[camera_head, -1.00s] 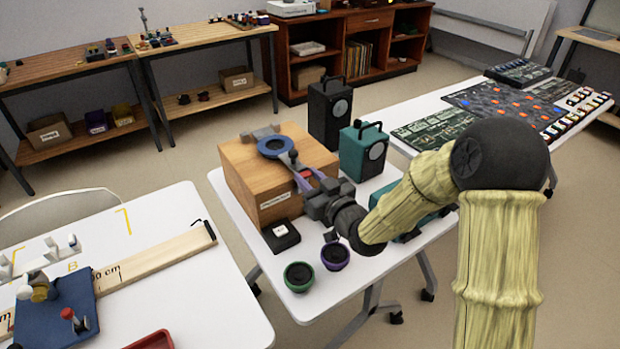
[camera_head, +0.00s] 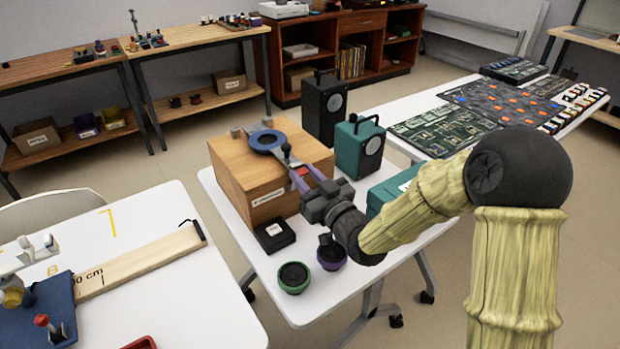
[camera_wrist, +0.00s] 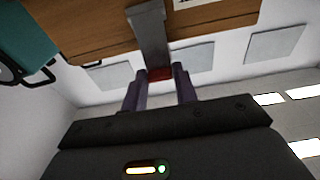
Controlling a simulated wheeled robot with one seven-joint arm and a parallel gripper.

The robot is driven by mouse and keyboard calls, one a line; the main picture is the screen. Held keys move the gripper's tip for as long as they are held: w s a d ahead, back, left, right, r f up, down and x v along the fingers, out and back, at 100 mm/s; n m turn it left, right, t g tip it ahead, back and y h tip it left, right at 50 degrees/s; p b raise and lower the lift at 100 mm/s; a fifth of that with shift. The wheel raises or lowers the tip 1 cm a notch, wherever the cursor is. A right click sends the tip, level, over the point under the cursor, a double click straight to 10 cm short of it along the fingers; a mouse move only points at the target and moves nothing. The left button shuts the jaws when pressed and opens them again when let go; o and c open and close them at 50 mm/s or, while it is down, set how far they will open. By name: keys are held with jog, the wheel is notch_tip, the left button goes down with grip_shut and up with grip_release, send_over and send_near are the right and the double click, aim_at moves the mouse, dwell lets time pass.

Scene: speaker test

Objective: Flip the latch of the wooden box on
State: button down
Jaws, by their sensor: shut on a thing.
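The wooden box (camera_head: 237,172) stands on the white table, with a blue ring (camera_head: 267,141) on its top. My gripper (camera_head: 300,178) reaches to the box's right side, its purple fingers at the latch. In the wrist view, a grey latch bar (camera_wrist: 151,35) runs from the wooden face to a red tip (camera_wrist: 160,74). My gripper (camera_wrist: 161,88) is shut on the latch at this red end, one finger on each side. The fingers partly hide the tip, and the head view hides most of the bar.
A black speaker (camera_head: 325,108) and a teal speaker (camera_head: 359,147) stand behind and right of the box. A small black box (camera_head: 274,235), a green-rimmed bowl (camera_head: 293,278) and a purple bowl (camera_head: 331,254) sit in front. A teal case (camera_head: 385,192) lies beside my arm.

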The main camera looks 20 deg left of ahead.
jog(key=c, duration=1.1)
grip_release()
jog(key=shift+d, duration=0.1)
jog(key=shift+b+v, duration=1.9)
jog(key=shift+v, duration=4.1)
jog(key=shift+w+d, duration=0.1)
jog(key=shift+d, duration=0.05)
